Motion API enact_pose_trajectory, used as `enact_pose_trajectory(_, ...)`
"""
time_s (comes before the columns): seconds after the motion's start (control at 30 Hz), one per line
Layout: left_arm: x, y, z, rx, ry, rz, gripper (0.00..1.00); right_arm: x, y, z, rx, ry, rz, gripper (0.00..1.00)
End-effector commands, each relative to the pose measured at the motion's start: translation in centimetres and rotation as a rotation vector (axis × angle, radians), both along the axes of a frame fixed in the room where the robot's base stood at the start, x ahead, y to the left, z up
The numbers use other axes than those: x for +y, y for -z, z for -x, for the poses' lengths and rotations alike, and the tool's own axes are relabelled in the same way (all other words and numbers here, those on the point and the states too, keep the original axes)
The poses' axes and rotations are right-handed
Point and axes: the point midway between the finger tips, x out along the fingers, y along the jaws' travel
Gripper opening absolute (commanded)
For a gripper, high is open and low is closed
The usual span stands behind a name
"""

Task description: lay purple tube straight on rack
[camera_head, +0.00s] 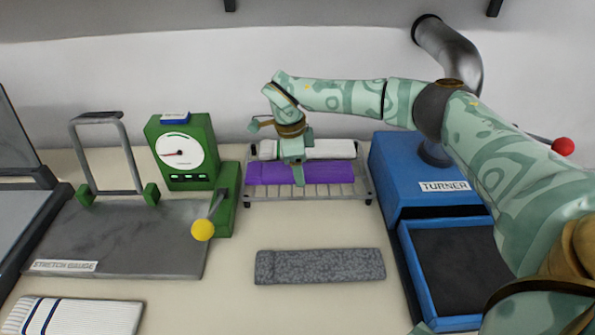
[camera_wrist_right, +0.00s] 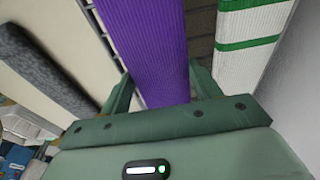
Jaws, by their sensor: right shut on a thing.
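The purple tube (camera_head: 325,173) is at the wire rack (camera_head: 310,193), lengthwise along it and in front of a white tube with green bands (camera_head: 325,150). My right gripper (camera_head: 298,178) is over the left part of the purple tube and shut on it. In the right wrist view the purple tube (camera_wrist_right: 145,45) runs between the two fingers of my right gripper (camera_wrist_right: 160,95), with the rack slats showing beside it. Whether the purple tube rests fully on the slats is hard to tell. My left gripper is not in view.
A grey tube (camera_head: 320,266) lies on the table in front of the rack. The blue turner box (camera_head: 400,165) with its open tray (camera_head: 445,318) stands right. The green dial gauge (camera_head: 183,150) and its yellow-knobbed lever (camera_head: 203,230) stand left. A striped white tube (camera_head: 80,316) lies front left.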

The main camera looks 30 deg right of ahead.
Motion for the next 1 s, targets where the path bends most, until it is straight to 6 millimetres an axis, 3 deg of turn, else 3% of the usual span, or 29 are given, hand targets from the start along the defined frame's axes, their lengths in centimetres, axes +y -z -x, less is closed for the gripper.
enact_pose_trajectory(0.07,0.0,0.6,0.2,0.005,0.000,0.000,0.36,0.0,1.3,0.0,0.003,-0.001,-0.001,0.38)
enact_pose_trajectory(0.37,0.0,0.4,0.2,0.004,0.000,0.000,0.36,0.0,1.2,0.0,0.000,-0.001,0.000,0.38)
enact_pose_trajectory(0.4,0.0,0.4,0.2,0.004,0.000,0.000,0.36,0.0,1.2,0.0,-0.001,-0.001,0.000,0.68)
enact_pose_trajectory(0.47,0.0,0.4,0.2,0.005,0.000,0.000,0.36,0.0,1.2,0.0,-0.001,-0.001,0.000,0.84)
enact_pose_trajectory(0.77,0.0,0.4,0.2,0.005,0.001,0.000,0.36,0.0,1.0,0.0,-0.001,0.000,0.000,0.84)
enact_pose_trajectory(0.87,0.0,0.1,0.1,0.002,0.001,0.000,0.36,0.1,0.0,-0.1,-0.003,0.000,-0.001,0.84)
enact_pose_trajectory(1.0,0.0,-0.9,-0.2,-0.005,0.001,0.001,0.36,0.5,-3.1,-0.3,-0.007,-0.001,0.001,0.84)
